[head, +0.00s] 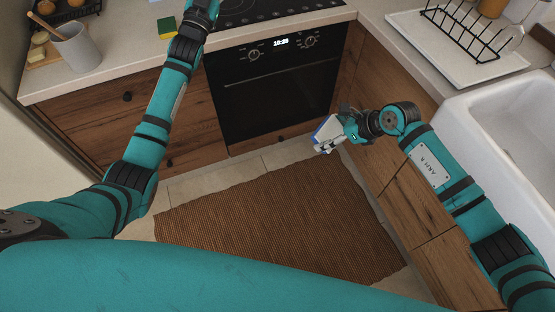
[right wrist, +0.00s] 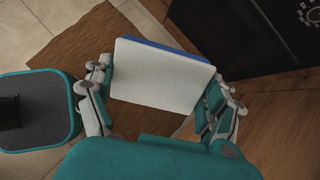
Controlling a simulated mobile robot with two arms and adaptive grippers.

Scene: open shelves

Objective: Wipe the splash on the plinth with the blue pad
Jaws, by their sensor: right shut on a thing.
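The pad (right wrist: 162,76) shows in the right wrist view as a pale slab with a blue layer along its far edge. My right gripper (head: 335,132) is shut on it, with a finger at each side of the slab. In the head view the pad (head: 325,133) is a small white and blue shape in front of the oven's lower right corner, above the floor. No splash can be made out in either view. The plinth cannot be clearly told from the wooden fronts. My left arm reaches up past the top edge of the head view, and its gripper is out of sight.
A black oven (head: 275,85) stands between wooden cabinets. A brown woven mat (head: 280,220) lies on the tiled floor. Wooden fronts (head: 415,205) run close beside my right arm. A dish rack (head: 465,30) and a white sink (head: 500,110) are on the right counter.

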